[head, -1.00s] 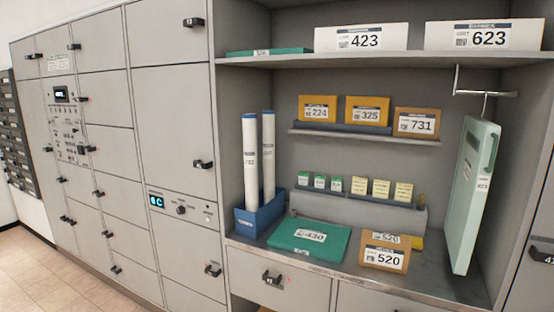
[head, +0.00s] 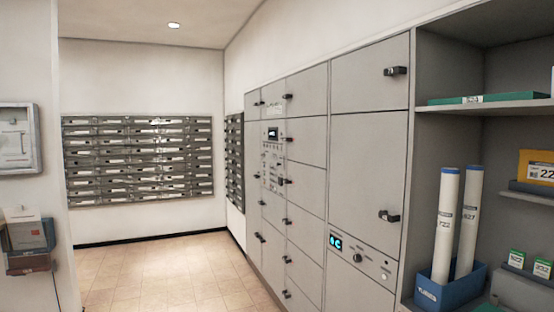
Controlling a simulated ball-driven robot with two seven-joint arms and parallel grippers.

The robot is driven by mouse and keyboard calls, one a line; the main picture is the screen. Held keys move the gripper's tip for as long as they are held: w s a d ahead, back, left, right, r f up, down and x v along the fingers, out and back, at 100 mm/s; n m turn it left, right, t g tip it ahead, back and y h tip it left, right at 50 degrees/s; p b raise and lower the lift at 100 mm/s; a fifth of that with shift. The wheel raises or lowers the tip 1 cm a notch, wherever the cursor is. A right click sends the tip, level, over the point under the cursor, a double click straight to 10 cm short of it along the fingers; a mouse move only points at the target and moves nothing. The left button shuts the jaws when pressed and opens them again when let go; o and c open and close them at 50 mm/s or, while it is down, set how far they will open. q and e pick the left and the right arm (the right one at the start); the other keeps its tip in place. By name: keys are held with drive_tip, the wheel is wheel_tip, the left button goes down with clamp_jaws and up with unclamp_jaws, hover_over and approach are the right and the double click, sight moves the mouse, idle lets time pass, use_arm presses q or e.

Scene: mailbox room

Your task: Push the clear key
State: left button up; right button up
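A control panel (head: 272,158) with a small dark display (head: 273,134) and several keys is set in the grey locker wall in the head view. The keys are too small to read, so I cannot tell which is the clear key. A second, smaller panel with a lit cyan display (head: 336,243) and a round knob sits lower on a nearer locker. Neither of my grippers is in view.
Grey lockers (head: 370,150) with black handles line the right side. A shelf unit at far right holds white tubes (head: 447,225) in a blue bin (head: 440,291). Mailboxes (head: 138,160) cover the back wall. The tiled floor (head: 165,270) in front is clear.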

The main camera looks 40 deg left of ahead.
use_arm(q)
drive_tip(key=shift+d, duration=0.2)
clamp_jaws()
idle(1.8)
